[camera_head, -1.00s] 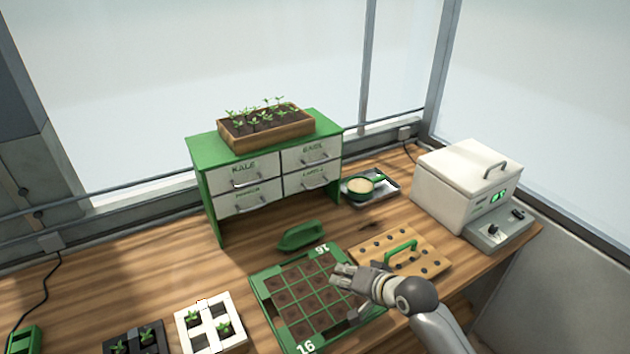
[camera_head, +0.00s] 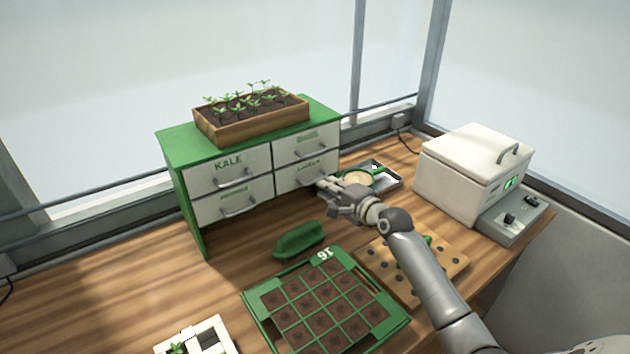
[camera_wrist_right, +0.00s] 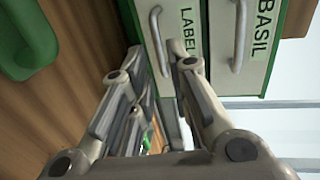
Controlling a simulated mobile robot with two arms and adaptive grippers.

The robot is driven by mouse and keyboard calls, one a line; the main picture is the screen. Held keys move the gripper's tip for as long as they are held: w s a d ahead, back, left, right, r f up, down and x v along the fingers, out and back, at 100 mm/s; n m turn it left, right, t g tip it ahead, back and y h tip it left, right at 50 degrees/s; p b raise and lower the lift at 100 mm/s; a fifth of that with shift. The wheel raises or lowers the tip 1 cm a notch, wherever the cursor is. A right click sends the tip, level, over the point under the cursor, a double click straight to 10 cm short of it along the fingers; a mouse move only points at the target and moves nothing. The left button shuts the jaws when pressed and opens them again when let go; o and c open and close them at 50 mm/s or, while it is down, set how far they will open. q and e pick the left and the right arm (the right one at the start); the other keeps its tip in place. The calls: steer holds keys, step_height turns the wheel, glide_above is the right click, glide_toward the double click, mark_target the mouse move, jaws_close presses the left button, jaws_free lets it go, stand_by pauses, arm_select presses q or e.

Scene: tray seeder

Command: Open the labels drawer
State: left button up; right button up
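The labels drawer (camera_head: 297,177) is the lower right white drawer of the green cabinet; it looks shut. In the right wrist view its front (camera_wrist_right: 188,22) is turned sideways, with part of its label hidden by a finger. My right gripper (camera_head: 330,188) is at this drawer's front in the head view. In the wrist view my right gripper (camera_wrist_right: 158,58) is open, with a fingertip on either side of the drawer's metal handle (camera_wrist_right: 154,22). Contact with the handle cannot be told. My left gripper is not in view.
The basil drawer (camera_head: 290,150) sits above, with its own handle (camera_wrist_right: 239,40) close by. A planter box (camera_head: 255,125) stands on the cabinet. A green-handled tool (camera_head: 298,241), a seedling tray (camera_head: 262,318) and a holed wooden board (camera_head: 450,270) lie in front. A white machine (camera_head: 450,180) stands right.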

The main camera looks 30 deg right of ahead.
mark_target(315, 181)
steer(key=x, duration=0.7)
steer(key=shift+f, duration=0.1)
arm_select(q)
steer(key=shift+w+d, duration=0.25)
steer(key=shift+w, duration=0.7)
arm_select(e)
jaws_close()
